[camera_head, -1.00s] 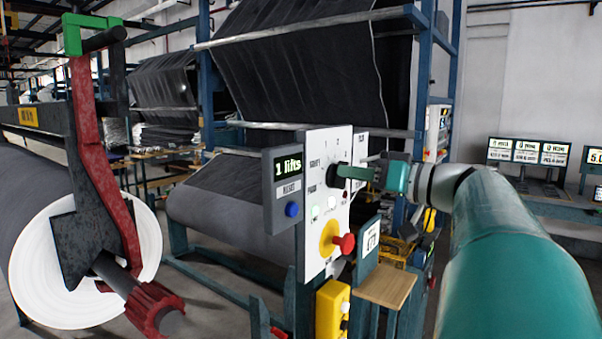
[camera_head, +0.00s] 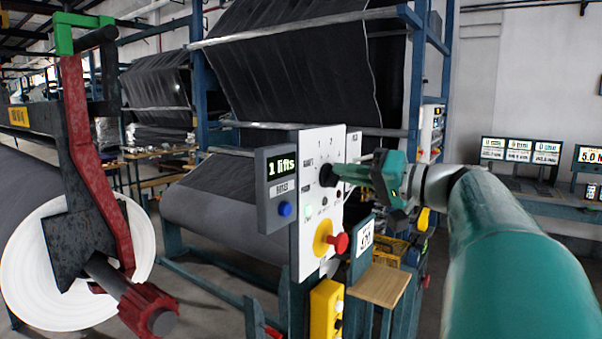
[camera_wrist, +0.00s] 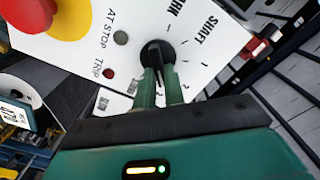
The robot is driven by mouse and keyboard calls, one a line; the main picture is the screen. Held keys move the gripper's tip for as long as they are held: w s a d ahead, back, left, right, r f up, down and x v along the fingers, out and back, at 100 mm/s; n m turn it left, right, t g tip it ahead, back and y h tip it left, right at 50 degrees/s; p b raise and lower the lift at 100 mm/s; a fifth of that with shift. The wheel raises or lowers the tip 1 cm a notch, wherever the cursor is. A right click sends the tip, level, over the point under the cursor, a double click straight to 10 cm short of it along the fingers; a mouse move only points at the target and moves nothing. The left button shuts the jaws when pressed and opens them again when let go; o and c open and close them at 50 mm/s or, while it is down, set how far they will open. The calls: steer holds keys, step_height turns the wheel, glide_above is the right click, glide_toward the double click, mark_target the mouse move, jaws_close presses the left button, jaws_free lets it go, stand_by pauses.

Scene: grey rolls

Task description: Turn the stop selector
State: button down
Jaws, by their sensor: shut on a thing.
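The stop selector (camera_wrist: 158,54) is a black round knob on a white control panel (camera_head: 309,250). In the wrist view, printed marks, numbers and words such as "SHAFT" surround it. It also shows in the head view (camera_head: 327,174), partly covered by my gripper. My gripper (camera_wrist: 161,78) has two green fingers shut on the selector's raised grip, one on each side. In the head view my gripper (camera_head: 345,172) reaches the panel from the right, with my teal arm behind it.
A red mushroom button on a yellow base (camera_head: 338,242) sits low on the panel. A display reading "1 lifts" (camera_head: 282,166) with a blue button is at its left. A wooden shelf (camera_head: 380,285) juts out below. A large grey roll (camera_head: 30,205) stands at left.

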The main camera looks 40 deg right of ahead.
steer(key=shift+d+f+m, duration=0.1)
steer(key=shift+m, duration=1)
steer(key=c, duration=1.5)
jaws_free()
steer(key=shift+s, duration=0.1)
steer(key=v, duration=1.3)
steer(key=shift+s, duration=0.35)
